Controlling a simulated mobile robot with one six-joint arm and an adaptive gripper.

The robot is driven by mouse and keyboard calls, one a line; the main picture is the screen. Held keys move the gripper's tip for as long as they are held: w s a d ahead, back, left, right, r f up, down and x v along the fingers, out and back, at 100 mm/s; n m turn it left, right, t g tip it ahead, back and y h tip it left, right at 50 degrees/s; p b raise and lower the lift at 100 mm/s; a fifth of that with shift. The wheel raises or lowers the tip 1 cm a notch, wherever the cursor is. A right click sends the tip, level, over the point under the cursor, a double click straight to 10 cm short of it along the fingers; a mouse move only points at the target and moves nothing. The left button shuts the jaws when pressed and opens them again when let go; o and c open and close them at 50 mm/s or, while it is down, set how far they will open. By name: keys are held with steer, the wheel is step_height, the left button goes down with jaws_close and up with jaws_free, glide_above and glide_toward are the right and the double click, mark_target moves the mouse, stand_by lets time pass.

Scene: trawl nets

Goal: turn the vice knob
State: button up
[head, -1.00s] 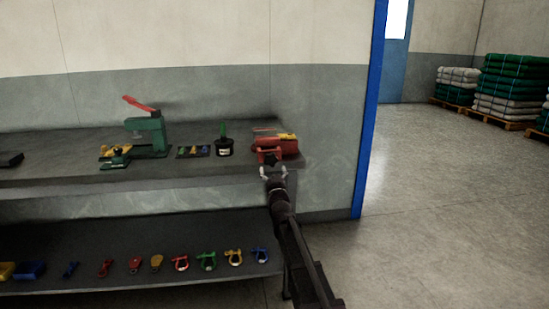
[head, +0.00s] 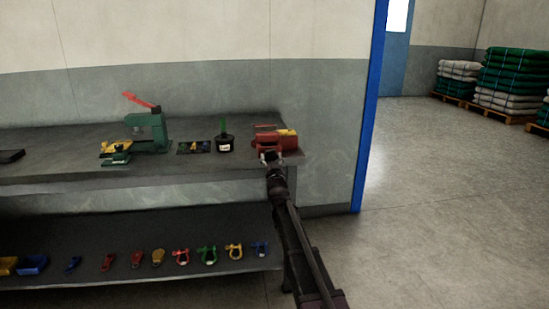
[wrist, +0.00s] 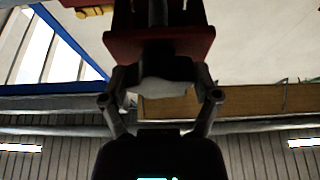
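The red vice (head: 274,141) stands at the right end of the workbench top, with a small yellow part on its upper right. The wrist view shows the vice's red body (wrist: 160,45) from close by. The dark vice knob (wrist: 165,68) projects from the red front towards my gripper, with a pale facet on its lower side. My gripper (head: 270,158) is at the front of the vice. In the wrist view, my gripper's two fingers (wrist: 162,82) stand on either side of the knob and appear to be shut on it. The dark fingertips and knob blend together, so the exact contact is unclear.
Left of the vice on the workbench (head: 60,178) stand a labelled black pot (head: 225,144), a small dark tray (head: 193,147) and a green press (head: 152,132) with a red lever. Several coloured shackles lie on the lower shelf (head: 120,238). Open floor (head: 450,190) lies to the right.

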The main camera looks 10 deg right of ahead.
steer(key=shift+c, duration=0.5)
steer(key=shift+m, duration=0.5)
steer(key=shift+m+h, duration=1)
steer(key=shift+m, duration=0.2)
steer(key=o, duration=1)
steer(key=shift+c, duration=0.2)
